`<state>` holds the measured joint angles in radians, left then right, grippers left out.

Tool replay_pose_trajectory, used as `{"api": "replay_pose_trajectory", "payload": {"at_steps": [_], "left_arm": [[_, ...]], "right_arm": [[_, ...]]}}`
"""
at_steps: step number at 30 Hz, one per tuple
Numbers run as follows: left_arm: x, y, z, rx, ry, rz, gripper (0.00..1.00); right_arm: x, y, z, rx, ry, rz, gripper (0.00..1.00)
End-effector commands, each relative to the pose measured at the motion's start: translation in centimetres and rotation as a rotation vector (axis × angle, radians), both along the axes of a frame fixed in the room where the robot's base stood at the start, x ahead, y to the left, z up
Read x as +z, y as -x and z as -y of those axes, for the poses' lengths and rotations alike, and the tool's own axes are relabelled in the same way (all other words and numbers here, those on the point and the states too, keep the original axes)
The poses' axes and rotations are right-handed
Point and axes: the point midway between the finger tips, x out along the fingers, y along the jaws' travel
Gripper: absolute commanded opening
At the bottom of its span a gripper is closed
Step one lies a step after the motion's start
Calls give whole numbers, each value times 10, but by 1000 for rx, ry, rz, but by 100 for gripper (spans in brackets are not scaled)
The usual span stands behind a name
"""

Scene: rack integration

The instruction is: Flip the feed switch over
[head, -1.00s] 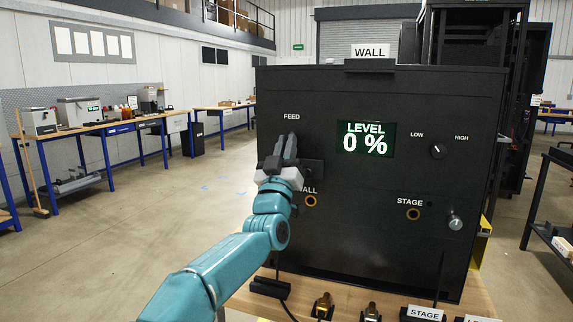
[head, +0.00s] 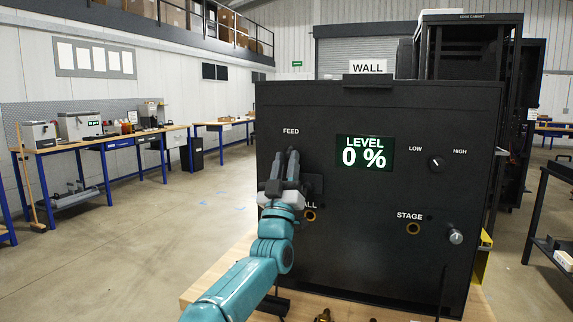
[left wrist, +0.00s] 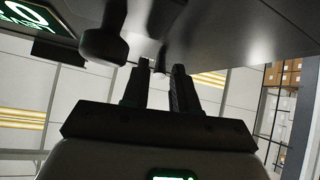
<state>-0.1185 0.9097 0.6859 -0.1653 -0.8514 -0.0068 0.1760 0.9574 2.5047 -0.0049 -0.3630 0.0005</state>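The black panel box (head: 370,110) carries a FEED label (head: 291,131) at its upper left. My left gripper (head: 285,155) is in front of the panel just below that label. Its two dark fingers point up and toward the panel, with a narrow gap between them, and hide the feed switch in the head view. In the left wrist view my left gripper (left wrist: 157,76) has its fingers apart. A small pale-tipped lever (left wrist: 160,63), which looks like the feed switch, shows in the gap; contact cannot be told. My right gripper is not in view.
The level display (head: 364,153) reads 0 %. A LOW–HIGH knob (head: 436,163), a STAGE socket (head: 413,228) and a silver knob (head: 455,236) are on the panel's right. A dark rounded knob (left wrist: 103,45) is close beside the fingers in the left wrist view.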

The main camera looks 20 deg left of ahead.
Motion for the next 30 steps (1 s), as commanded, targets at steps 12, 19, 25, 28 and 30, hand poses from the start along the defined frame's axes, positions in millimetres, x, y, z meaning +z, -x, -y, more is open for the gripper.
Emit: {"api": "replay_pose_trajectory", "payload": {"at_steps": [12,19,25,28,30], "left_arm": [[-4,3,0,0,0,0,38],[-30,23,2,-2,0,-1,38],[-58,48,4,-2,0,-3,38],[-74,62,5,-1,-1,-2,38],[-85,72,6,-2,0,-2,38]], "right_arm": [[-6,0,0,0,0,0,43],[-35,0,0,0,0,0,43],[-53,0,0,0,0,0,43],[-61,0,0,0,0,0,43],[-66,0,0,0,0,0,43]]}}
